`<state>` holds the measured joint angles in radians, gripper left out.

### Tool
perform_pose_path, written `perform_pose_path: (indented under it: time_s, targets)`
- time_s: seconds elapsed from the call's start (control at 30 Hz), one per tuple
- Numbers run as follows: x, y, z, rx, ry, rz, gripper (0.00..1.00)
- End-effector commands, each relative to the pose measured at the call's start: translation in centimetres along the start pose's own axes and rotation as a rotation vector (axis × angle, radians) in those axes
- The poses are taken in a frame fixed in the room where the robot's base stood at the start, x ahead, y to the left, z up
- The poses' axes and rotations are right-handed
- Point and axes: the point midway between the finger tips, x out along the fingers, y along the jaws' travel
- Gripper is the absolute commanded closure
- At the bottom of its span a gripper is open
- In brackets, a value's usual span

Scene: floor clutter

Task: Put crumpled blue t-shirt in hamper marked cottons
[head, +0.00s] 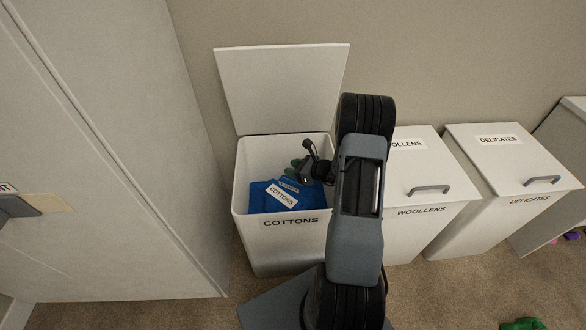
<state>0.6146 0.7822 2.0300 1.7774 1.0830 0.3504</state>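The hamper marked cottons (251,244) stands against the wall with its lid (283,88) raised. The crumpled blue t-shirt (262,199) is inside the hamper, below the rim. White tags reading COTTONS lie against the blue cloth. My gripper (304,164) is over the hamper's mouth, at the right and back of the blue cloth. The arm hides part of the hamper's right side. The view does not show clearly whether the fingers are apart or touch the cloth.
A closed woollens hamper (440,190) and a closed delicates hamper (510,172) stand to the right. A tall pale cabinet (110,150) is close on the left. A green item (522,324) lies on the carpet at lower right. Something dark green shows inside the cottons hamper.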

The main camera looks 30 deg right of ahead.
Motion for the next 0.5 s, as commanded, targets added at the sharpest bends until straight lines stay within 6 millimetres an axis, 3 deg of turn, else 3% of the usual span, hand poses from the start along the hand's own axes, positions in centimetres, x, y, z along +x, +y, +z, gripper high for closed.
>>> perform_pose_path:
  time_s: [0.17,0.5]
  targets:
    - [0.0,0.0,0.0,0.0,0.0,0.0,0.45]
    - [-0.86,-0.07,0.08,0.0,0.001,-0.002,0.45]
